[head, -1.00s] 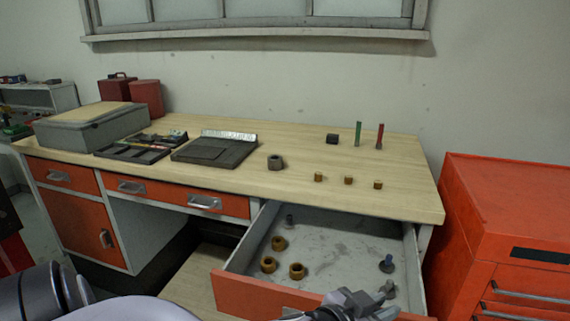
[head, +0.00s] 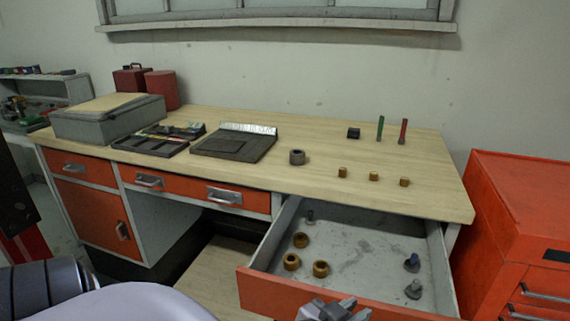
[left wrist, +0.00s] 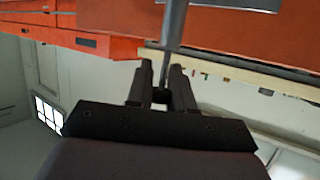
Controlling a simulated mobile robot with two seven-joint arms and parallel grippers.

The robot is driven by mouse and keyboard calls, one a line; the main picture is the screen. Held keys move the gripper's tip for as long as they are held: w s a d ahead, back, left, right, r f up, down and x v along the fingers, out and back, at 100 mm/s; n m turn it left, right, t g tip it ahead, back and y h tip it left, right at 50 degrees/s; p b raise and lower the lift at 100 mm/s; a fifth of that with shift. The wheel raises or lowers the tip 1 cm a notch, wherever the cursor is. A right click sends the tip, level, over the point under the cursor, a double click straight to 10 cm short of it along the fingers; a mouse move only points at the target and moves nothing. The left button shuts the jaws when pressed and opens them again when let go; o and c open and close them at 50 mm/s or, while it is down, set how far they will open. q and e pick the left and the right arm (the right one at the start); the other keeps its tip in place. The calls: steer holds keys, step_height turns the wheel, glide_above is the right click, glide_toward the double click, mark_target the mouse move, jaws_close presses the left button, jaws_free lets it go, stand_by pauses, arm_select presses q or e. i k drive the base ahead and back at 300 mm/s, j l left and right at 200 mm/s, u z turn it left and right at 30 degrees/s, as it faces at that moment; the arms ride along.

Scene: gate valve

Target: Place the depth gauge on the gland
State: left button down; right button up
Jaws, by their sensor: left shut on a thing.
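My left gripper (head: 335,310) shows at the bottom edge of the head view, in front of the open drawer's front. The rod extends from between the fingers to the top of that view. Its far end is out of frame. A dark grey ring-shaped piece (head: 297,157), possibly the gland, stands on the bench top, well away from the gripper. My right gripper is not in view.
The open drawer (head: 345,255) holds several brass rings and grey flanged pieces. Small brass pieces (head: 373,177), a black block (head: 353,132), and green and red rods stand on the bench (head: 330,190). A red cabinet (head: 515,210) stands right. Trays and a grey box (head: 110,118) lie left.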

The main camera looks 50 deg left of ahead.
mark_target(298, 152)
steer(key=j+u, duration=0.75)
steer(key=u, duration=0.2)
steer(key=j+u, duration=0.15)
steer(key=u, duration=0.3)
steer(key=i+j+u, duration=0.1)
steer(key=u, duration=0.3)
steer(key=j+u, duration=0.25)
steer(key=u, duration=0.15)
steer(key=i+j+z, duration=0.2)
steer(key=z, duration=0.2)
steer(key=i+j+z, duration=0.1)
steer(key=z, duration=0.35)
steer(key=i+j+z, duration=0.1)
steer(key=z, duration=0.35)
steer(key=j+z, duration=0.25)
steer(key=z, duration=0.25)
steer(key=j+z, duration=0.2)
steer(key=z, duration=0.25)
steer(key=j+z, duration=0.3)
steer(key=z, duration=0.15)
steer(key=j+z, duration=0.35)
steer(key=z, duration=0.15)
